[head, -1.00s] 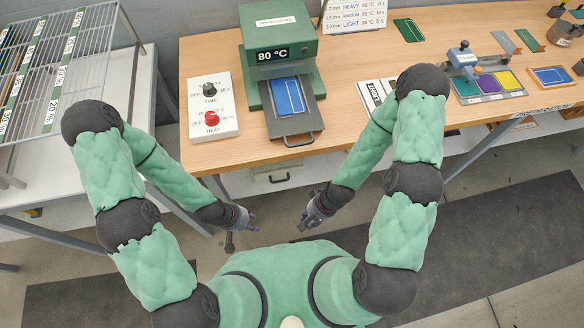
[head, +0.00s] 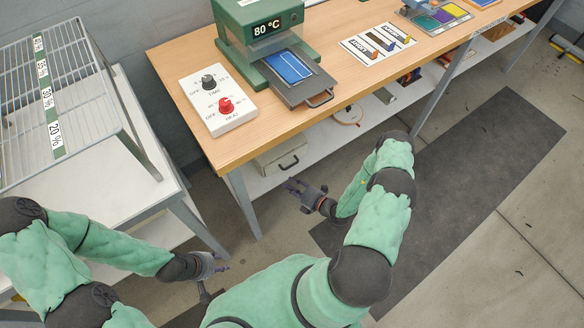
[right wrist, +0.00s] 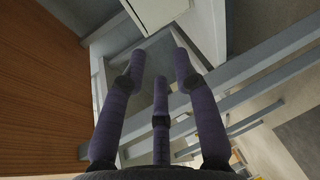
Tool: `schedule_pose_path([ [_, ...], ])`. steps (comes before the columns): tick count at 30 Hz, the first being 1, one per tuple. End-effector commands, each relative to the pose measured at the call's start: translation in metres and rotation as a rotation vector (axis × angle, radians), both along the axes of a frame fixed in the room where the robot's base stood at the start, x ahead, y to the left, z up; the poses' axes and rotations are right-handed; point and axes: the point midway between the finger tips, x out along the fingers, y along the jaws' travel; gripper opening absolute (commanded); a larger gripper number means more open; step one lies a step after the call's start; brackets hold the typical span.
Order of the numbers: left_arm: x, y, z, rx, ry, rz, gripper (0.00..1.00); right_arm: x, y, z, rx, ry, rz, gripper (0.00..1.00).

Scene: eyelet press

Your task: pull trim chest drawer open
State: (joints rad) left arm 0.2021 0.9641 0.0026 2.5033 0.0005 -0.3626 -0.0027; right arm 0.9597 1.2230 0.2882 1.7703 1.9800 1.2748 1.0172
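The trim chest (head: 282,154) is a pale box on the low shelf under the wooden bench. Its drawer front carries a dark bar handle (head: 289,163) and looks shut. My right gripper (head: 292,188) is just in front of and below the handle, apart from it. Its fingers are spread and empty; the right wrist view also shows the spread fingers (right wrist: 158,75) with nothing between them. Pale surfaces lie beyond them there, but I cannot tell which is the drawer. My left gripper (head: 220,263) is low at the left, empty, its fingers apart, far from the chest.
The bench (head: 196,110) overhangs the chest, with a grey leg (head: 243,203) to its left. On top are the green heat press (head: 262,40) and white control box (head: 217,99). A wire rack (head: 60,90) stands left. Floor before the chest is free, partly covered by a dark mat (head: 450,185).

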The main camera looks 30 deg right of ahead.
Motion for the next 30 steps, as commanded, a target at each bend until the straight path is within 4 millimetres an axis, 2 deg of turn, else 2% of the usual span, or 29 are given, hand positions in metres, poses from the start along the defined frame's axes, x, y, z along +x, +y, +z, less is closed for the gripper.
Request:
schedule_pose_path([
  [1, 0.000, 0.000, -0.005, 0.000, 0.000, 0.000, 0.40, 0.000, -0.022, -0.009, 0.023, -0.002, -0.093, 0.30],
  [3, 0.000, 0.000, -0.007, 0.000, 0.000, 0.000, 0.40, 0.000, -0.046, -0.014, 0.047, -0.008, -0.190, 0.30],
  [7, 0.000, 0.000, -0.009, 0.000, 0.000, 0.000, 0.40, 0.001, -0.067, -0.019, 0.066, -0.016, -0.278, 0.30],
  [11, 0.000, 0.000, -0.012, 0.000, -0.001, 0.000, 0.40, 0.012, -0.069, -0.021, 0.067, -0.020, -0.288, 0.30],
  [24, 0.000, 0.000, -0.037, 0.000, 0.000, 0.001, 0.40, 0.083, -0.062, -0.037, 0.066, -0.020, -0.284, 0.30],
  [30, 0.000, 0.000, -0.042, 0.000, 0.000, 0.001, 0.40, 0.100, -0.061, -0.040, 0.066, -0.018, -0.285, 0.30],
])
